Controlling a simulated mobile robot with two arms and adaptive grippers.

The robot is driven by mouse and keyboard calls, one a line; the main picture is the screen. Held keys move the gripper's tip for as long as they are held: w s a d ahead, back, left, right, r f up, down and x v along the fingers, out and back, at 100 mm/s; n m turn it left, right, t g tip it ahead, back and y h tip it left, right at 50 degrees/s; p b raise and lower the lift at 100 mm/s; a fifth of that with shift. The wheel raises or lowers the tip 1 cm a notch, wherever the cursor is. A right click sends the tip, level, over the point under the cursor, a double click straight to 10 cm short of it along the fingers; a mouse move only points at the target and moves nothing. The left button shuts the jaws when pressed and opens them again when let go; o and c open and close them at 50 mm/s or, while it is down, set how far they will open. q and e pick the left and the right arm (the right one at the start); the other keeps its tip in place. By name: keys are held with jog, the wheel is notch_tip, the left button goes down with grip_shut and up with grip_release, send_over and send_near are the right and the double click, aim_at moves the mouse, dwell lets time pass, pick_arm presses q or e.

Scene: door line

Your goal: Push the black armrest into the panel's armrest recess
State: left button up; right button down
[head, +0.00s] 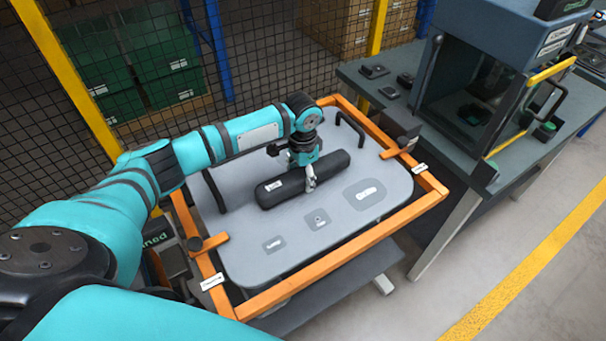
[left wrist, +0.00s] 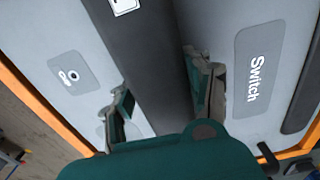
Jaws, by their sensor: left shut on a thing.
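The black armrest (head: 275,188) is a long rounded bar lying across the middle of the grey door panel (head: 240,250). My left gripper (head: 309,180) is over its middle, shut on it, with a finger on either side. In the left wrist view the armrest (left wrist: 130,50) runs between the two fingers (left wrist: 162,105). The armrest recess is not visible; the armrest may cover it. I cannot tell whether the armrest is seated or sits above the panel surface. My right gripper is not in view.
An orange frame (head: 330,252) surrounds the panel. Labelled patches, one reading "Switch" (left wrist: 258,65), lie beside the armrest. Black handles (head: 350,128) stand up at the panel's far side. A workbench with a machine (head: 480,80) stands at right; mesh fencing (head: 240,50) is behind.

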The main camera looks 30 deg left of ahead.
pick_arm(q)
jog(key=shift+s+f, duration=0.1)
jog(key=shift+f, duration=0.6)
dwell(1.0)
jog(key=o, duration=1.4)
notch_tip(320, 180, up, 12)
